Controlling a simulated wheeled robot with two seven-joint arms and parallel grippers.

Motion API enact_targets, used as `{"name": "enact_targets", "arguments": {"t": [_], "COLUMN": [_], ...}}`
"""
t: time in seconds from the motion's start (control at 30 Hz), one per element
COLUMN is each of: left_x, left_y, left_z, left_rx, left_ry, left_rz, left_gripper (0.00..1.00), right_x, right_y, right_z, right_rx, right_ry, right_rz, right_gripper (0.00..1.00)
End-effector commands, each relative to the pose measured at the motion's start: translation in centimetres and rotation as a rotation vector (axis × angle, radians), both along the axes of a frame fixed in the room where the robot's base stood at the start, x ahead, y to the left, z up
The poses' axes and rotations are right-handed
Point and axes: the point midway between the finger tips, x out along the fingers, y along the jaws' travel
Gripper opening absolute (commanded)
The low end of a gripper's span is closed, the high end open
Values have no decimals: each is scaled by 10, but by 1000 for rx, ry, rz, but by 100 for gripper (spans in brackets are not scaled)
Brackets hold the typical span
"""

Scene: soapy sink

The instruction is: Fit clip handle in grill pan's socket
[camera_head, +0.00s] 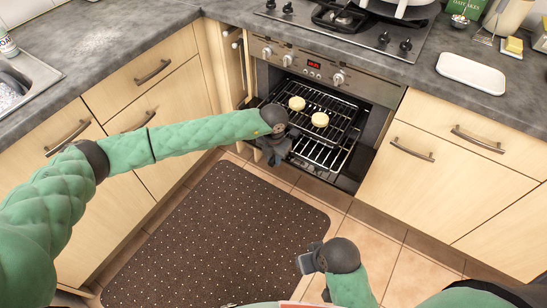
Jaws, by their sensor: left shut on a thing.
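The grill pan (345,140) is a dark pan with a wire rack inside the open oven, with two round pale-yellow cakes on its rack. My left gripper (275,152) is at the pan's front left corner, in front of the oven opening. It is shut on a small dark thing, which I take to be the clip handle; its outline merges with the dark fingers. The socket is not visible, and I cannot tell whether the handle touches the pan. My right gripper (308,262) is low over the floor, away from the pan, and its fingers are too unclear to read.
The oven control panel (310,65) with knobs is just above the opening. Wooden cupboards (440,165) flank the oven. A dotted dark mat (220,235) lies on the tiled floor. A hob (350,30) and a white tray (470,73) are on the worktop above.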

Motion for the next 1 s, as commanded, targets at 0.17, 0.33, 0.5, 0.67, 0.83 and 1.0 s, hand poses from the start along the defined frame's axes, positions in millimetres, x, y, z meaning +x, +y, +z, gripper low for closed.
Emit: {"name": "enact_targets", "arguments": {"t": [0.17,0.33,0.5,0.67,0.83,1.0], "left_x": [0,1,2,4,5,6], "left_y": [0,0,-1,-3,-4,-4], "left_z": [0,0,0,0,0,0], "left_rx": [0,0,0,0,-1,0], "left_ry": [0,0,0,0,-1,0], "left_rz": [0,0,0,0,0,0], "left_gripper": [0,0,0,0,0,0], "right_x": [0,0,0,0,0,0], "right_y": [0,0,0,0,0,0], "right_z": [0,-1,-3,-5,-6,-7], "right_rx": [0,0,0,0,0,0], "right_ry": [0,0,0,0,0,0], "right_rz": [0,0,0,0,0,0], "right_gripper": [36,36,36,36,36,36]}}
